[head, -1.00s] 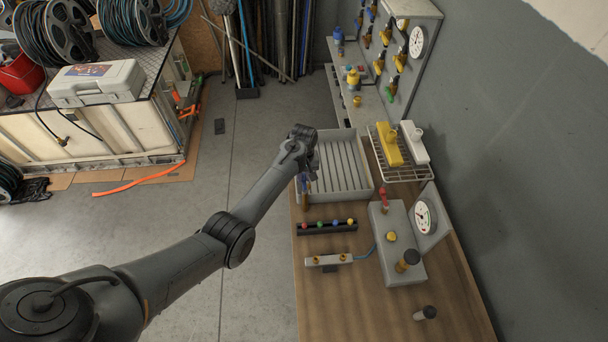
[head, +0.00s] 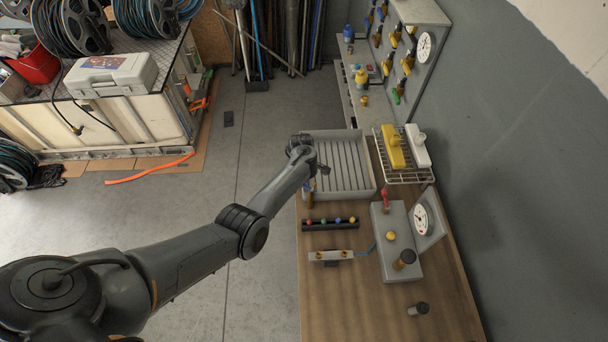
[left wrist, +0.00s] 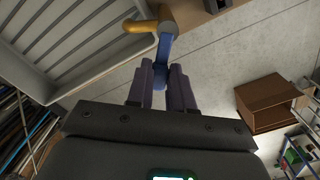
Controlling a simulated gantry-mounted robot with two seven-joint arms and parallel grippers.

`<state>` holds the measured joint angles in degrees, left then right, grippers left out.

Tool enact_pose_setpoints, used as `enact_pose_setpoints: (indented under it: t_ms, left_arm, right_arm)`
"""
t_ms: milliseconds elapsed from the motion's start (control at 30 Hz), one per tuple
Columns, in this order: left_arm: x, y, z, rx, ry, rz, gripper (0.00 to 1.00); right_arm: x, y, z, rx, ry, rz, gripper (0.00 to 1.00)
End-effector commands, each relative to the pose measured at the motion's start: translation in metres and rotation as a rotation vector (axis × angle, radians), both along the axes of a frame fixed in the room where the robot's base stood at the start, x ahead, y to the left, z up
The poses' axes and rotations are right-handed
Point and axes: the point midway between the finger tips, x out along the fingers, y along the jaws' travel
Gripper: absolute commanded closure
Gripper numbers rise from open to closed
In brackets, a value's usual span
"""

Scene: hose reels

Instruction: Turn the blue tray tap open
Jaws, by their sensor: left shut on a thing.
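The grey ribbed tray (head: 352,165) sits at the far end of the wooden bench in the head view. It also shows at upper left in the left wrist view (left wrist: 58,50). The tray tap has a brass-coloured body (left wrist: 140,27) and a blue lever (left wrist: 165,48) beside the tray's outer wall. My left gripper (left wrist: 161,76) is shut on the blue lever, with a dark finger on each side of it. In the head view my left wrist hangs over the tray's left edge and mostly hides the gripper and the lever. My right gripper is in neither view.
A black rack with coloured knobs (head: 330,225) and a small manifold (head: 331,256) lie on the bench nearer me. A grey gauge box (head: 395,235) stands to their right. A wire rack (head: 405,172) holds yellow and white pieces. Open floor lies left of the bench.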

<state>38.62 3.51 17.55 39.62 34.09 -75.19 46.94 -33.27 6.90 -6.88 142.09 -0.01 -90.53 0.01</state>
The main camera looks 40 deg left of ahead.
Motion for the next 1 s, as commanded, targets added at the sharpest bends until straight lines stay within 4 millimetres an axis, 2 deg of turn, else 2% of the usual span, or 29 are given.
enact_pose_setpoints:
  t_ms: [100,500,1000]
  left_arm:
    - [-0.005,-0.002,0.002,-0.002,0.001,0.113,1.0]
    - [-0.017,-0.006,0.001,-0.002,0.0,0.424,1.0]
    - [-0.022,-0.009,0.0,0.0,0.0,0.558,1.0]
  right_arm:
    - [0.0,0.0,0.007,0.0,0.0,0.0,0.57]
    - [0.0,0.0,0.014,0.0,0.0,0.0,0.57]
    - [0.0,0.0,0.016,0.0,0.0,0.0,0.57]
